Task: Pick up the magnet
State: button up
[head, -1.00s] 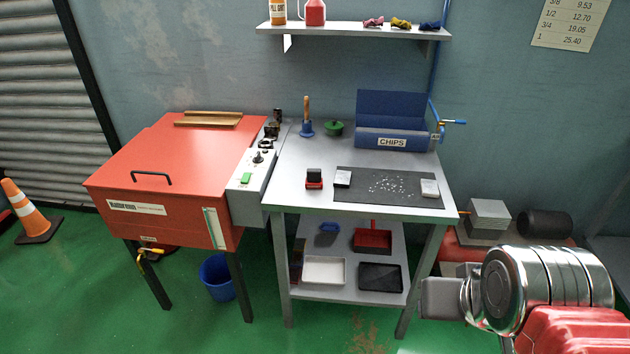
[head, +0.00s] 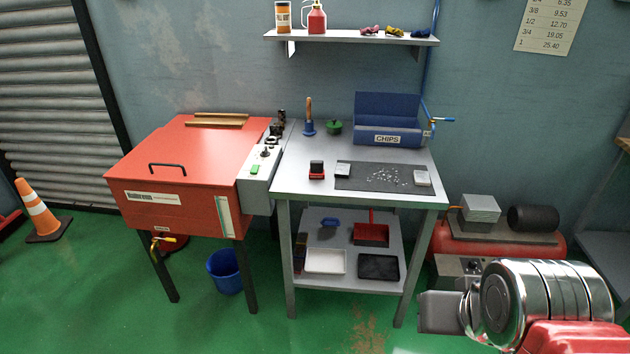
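No label marks the magnet. On the grey cart top (head: 300,193), a blue-based tool with an upright wooden handle (head: 309,120) stands at the back left. A green round piece with a knob (head: 334,127) sits just right of it. A small red and black block (head: 317,170) stands near the front left. I cannot tell which of these is the magnet. My gripper (head: 440,312) seems to be the grey block at the end of my arm, lower right, well apart from the cart. Its fingers cannot be made out.
A dark mat (head: 358,183) with scattered chips and two small blocks lies on the cart top. A blue CHIPS bin (head: 388,118) stands behind it. A red cabinet (head: 185,160) adjoins the left. A compressor (head: 490,245) stands right. Green floor is open in front.

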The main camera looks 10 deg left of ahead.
aim_at(316, 171)
jog(key=k, duration=0.9)
jog(key=u, duration=0.25)
jog(key=i, duration=0.55)
jog(key=u, duration=0.85)
jog(key=i, duration=2.5)
jog(key=z, duration=0.55)
